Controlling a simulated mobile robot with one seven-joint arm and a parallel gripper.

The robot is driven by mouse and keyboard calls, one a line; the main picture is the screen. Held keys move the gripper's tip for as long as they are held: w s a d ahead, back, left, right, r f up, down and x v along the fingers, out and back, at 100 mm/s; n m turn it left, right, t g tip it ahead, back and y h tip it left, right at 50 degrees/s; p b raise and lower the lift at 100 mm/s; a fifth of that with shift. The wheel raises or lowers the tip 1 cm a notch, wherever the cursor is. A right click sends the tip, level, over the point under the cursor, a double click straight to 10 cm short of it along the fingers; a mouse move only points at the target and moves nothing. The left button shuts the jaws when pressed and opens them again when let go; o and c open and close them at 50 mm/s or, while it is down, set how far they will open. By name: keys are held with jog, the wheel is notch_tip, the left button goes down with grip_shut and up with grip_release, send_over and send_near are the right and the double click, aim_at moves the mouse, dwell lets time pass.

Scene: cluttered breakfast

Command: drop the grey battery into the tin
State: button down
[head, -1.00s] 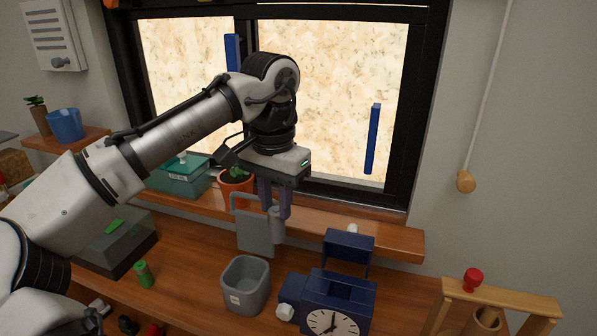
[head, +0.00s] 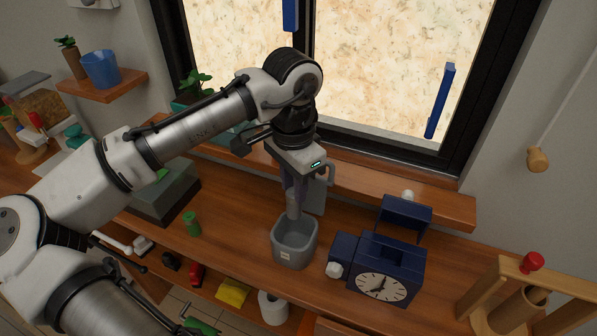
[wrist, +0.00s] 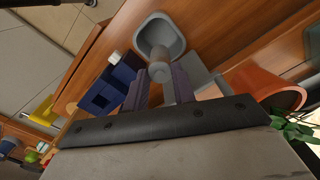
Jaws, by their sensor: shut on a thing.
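The grey battery (head: 293,210) is a plain cylinder gripped upright between the fingers of my gripper (head: 293,190). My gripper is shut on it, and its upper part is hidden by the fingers. The tin (head: 284,256) is a grey, open-topped, rounded-square container with a small label, standing on the wooden counter. In the head view the battery's lower end is over the tin's opening, near its back. In the wrist view, the battery (wrist: 161,64) shows between the fingers (wrist: 160,76), overlapping the near part of the tin (wrist: 179,25). I cannot tell whether it is below the rim.
A dark blue clock (head: 385,268) with a white knob stands close right of the tin. A flat grey panel with a handle (head: 316,196) is behind it. A green cylinder (head: 191,224) stands to the left. A wooden frame (head: 515,290) is at far right.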

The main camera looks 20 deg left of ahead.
jog(key=shift+r, duration=0.1)
dwell(0.3)
jog(key=shift+f+b, duration=3.1)
jog(key=shift+f, duration=2.7)
jog(key=shift+f+b, duration=0.35)
jog(key=shift+f, duration=0.3)
jog(key=c, duration=1.1)
grip_release()
jog(key=shift+r, duration=0.15)
notch_tip(320, 180, up, 14)
jog(key=shift+f+b, duration=0.15)
jog(key=shift+b, duration=0.2)
jog(key=shift+s, duration=0.1)
